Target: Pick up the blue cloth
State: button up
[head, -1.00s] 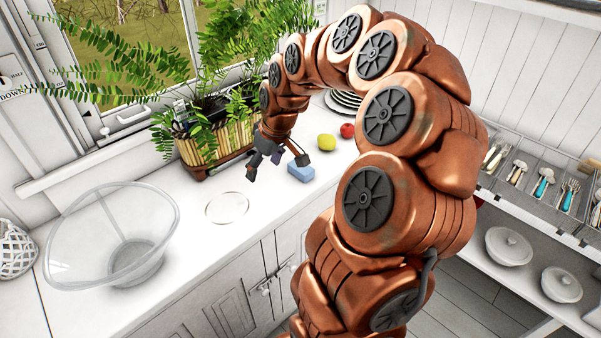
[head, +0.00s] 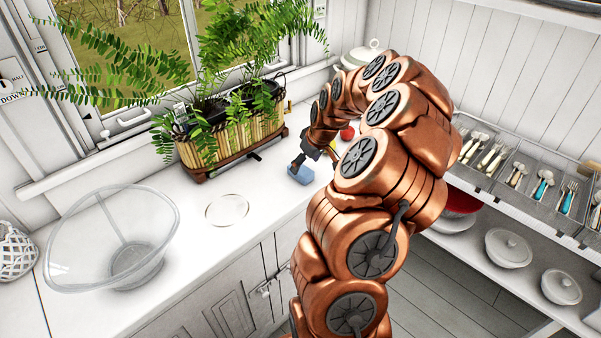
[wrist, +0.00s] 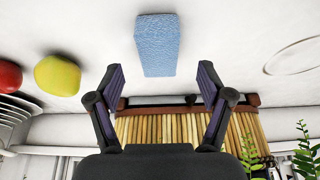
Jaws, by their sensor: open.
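The blue cloth (head: 300,174) is a light blue, block-shaped piece lying on the white counter. In the wrist view the blue cloth (wrist: 157,46) lies just beyond the fingertips, roughly centred between them. My gripper (head: 312,160) is over the counter close to the cloth, and its arm hides part of that area. In the wrist view my gripper (wrist: 160,75) has its two fingers spread wide with nothing between them. I cannot tell whether a finger touches the cloth.
A yellow fruit (wrist: 57,75) and a red fruit (wrist: 9,77) lie beside the cloth, near stacked plates (wrist: 14,120). A fern planter (head: 230,140) stands behind. A clear round dish (head: 227,210) and a glass bowl (head: 110,235) are to the left.

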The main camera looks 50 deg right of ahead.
aim_at(301, 169)
jog(key=shift+p+x, duration=0.85)
jog(key=shift+x, duration=1.55)
jog(key=shift+w, duration=0.1)
jog(key=shift+r, duration=0.1)
jog(key=c, duration=1.2)
jog(key=shift+c, duration=0.2)
jog(key=shift+r+b, duration=0.75)
jog(key=shift+r, duration=1)
jog(key=s+a+b, duration=0.2)
jog(key=s, duration=0.5)
jog(key=s+a+r+b, duration=0.1)
jog(key=s+a+b, duration=0.1)
jog(key=s, duration=0.6)
jog(key=shift+a+r, duration=0.2)
jog(key=shift+r, duration=0.05)
jog(key=shift+s, duration=0.15)
